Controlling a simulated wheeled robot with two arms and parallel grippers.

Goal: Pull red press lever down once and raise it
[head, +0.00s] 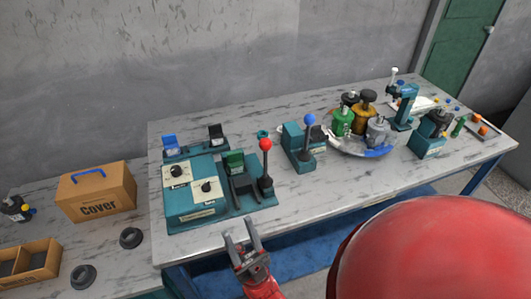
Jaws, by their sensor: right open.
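The red press lever (265,144) has a round red knob on a dark shaft and stands about upright. It is at the right side of the teal press station (196,205) on the left part of the table. My right gripper (241,232) is open and empty at the front edge of the table, below and slightly left of the lever in the picture. It is apart from the lever. My left gripper is not in view.
A blue-knobbed lever (309,119) stands on a teal unit to the right. A cardboard box (96,191) marked "Cover" sits at left. My red body part fills the lower right.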

